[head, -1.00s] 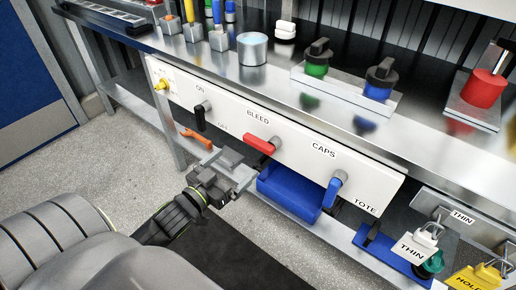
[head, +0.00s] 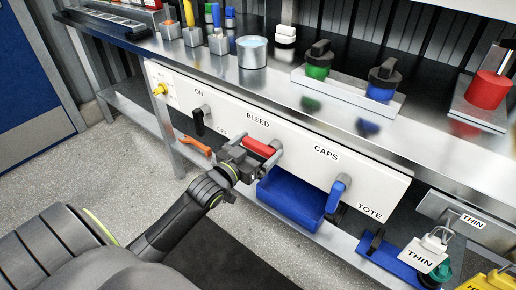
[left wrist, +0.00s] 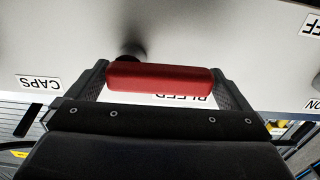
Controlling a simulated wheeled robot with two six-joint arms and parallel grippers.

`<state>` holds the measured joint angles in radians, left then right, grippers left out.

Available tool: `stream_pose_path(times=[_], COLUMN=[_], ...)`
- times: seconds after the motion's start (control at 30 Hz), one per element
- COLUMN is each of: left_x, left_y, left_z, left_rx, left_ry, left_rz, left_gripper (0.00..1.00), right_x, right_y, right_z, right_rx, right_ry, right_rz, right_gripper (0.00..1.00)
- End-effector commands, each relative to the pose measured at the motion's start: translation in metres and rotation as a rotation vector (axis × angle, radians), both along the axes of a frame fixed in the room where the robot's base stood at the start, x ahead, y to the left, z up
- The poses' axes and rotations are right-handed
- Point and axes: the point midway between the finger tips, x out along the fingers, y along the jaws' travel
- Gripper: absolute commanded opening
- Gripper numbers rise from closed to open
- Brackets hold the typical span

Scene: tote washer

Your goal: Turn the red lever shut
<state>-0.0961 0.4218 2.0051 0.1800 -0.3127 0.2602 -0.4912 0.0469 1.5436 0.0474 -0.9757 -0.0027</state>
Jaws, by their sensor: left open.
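The red lever (head: 259,147) sits under the BLEED label on the white panel (head: 300,143), lying roughly level and pointing left from its pivot. My left gripper (head: 254,156) is open at the lever. In the left wrist view the red lever (left wrist: 160,77) lies between the two spread fingers of the left gripper (left wrist: 162,88), its ends close to them; I cannot tell whether they touch. The lever's pivot shows behind it as a dark stub. My right gripper is not in view.
A black lever (head: 198,122) hangs at left and a blue lever (head: 335,195) at right on the same panel. A blue bin (head: 290,200) is below. An orange-handled item (head: 195,145) lies on the lower shelf. The steel counter (head: 270,90) overhangs the panel.

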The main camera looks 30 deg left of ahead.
Motion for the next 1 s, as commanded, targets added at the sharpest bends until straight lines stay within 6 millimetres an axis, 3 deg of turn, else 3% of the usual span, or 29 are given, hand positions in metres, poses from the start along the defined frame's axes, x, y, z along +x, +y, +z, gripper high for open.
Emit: stream_pose_path(times=[0.33,0.7,1.0], left_x=[0.0038,0.0035,0.0113], left_y=[-0.0004,-0.0003,-0.0002], left_z=[0.0002,0.0002,-0.0006], left_rx=[0.001,0.001,-0.036], left_ry=[0.0,0.0,0.003], left_rz=[0.0,0.0,0.0], left_gripper=[1.0,0.53,0.53], right_x=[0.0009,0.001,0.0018], right_y=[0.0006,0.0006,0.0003], right_z=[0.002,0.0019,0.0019], right_rx=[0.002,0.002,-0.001], right_ry=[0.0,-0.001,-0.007], right_rz=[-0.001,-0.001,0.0], right_gripper=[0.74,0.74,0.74])
